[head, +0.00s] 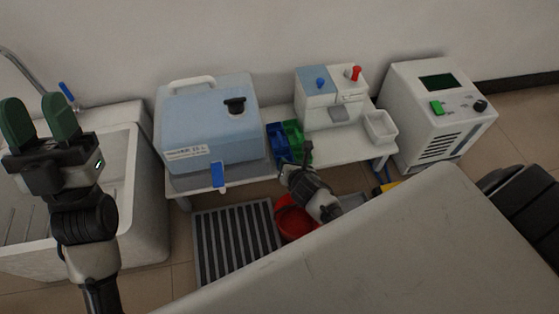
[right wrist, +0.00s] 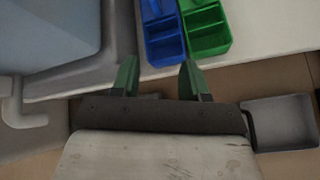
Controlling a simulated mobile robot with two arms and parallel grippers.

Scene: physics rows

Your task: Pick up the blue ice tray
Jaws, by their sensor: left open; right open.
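The blue ice tray (head: 278,142) lies on the white table between the light blue water tank and the white dispenser, beside a green tray (head: 293,138). In the right wrist view the blue ice tray (right wrist: 162,34) is just beyond my fingertips, with the green tray (right wrist: 204,24) touching or close on its right. My right gripper (right wrist: 157,78) is open and empty, in front of the table edge. In the head view my right gripper (head: 298,160) partly covers the trays' near ends. My left gripper (head: 40,122) is raised over the sink at the left, open and empty.
The light blue water tank (head: 210,125) stands left of the trays; the white dispenser (head: 331,98) and a small white bin (head: 380,127) stand right. A red bucket (head: 290,222) and a floor grate (head: 236,240) are below. A large pale surface (head: 400,250) fills the foreground.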

